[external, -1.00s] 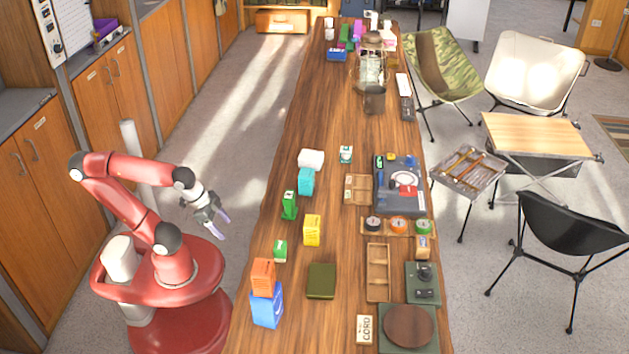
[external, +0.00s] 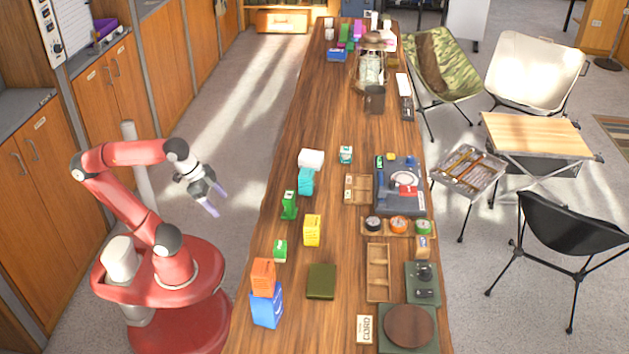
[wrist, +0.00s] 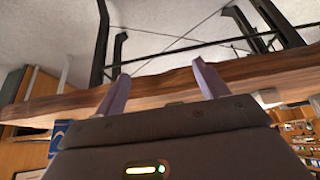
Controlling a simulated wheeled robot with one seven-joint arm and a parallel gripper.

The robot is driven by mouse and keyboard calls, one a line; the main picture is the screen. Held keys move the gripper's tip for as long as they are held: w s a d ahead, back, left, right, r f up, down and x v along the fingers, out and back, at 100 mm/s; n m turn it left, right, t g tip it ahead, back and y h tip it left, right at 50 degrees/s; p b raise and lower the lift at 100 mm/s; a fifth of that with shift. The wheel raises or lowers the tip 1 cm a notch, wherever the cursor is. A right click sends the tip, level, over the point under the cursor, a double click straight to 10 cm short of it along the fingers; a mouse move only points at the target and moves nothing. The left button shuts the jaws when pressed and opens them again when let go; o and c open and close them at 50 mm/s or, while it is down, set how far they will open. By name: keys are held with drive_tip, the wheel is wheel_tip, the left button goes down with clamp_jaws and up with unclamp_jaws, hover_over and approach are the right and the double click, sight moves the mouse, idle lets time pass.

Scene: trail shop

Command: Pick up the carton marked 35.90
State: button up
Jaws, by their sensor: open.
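My gripper (external: 217,201) is open and empty, left of the table edge over the floor. Its two fingers (wrist: 161,78) show in the wrist view with nothing between them.
The table (external: 345,210) has bare wood around the cartons. An olive box (external: 321,281), a wooden tray (external: 378,272), a dark board with a round disc (external: 409,326) and a grey case (external: 400,195) lie towards the right. Chairs stand beyond the right edge.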

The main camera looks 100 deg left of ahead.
wheel_tip(320, 180, up, 14)
drive_tip(key=g+b, duration=0.1)
drive_tip(key=b, duration=0.4)
hover_over(308, 220)
drive_tip(key=s, duration=0.2)
drive_tip(key=f, duration=0.6)
drive_tip(key=shift+s+a+f, duration=0.1)
drive_tip(key=shift+a+f, duration=0.1)
drive_tip(key=shift+f, duration=0.15)
drive_tip(key=x, duration=0.2)
drive_tip(key=b+x, duration=0.1)
drive_tip(key=x, duration=0.2)
drive_tip(key=b+x, duration=0.1)
drive_tip(key=x, duration=0.1)
drive_tip(key=shift+w+d+f, duration=0.1)
drive_tip(key=shift+w+d, duration=0.2)
drive_tip(key=shift+w, duration=0.05)
drive_tip(key=c, duration=1.1)
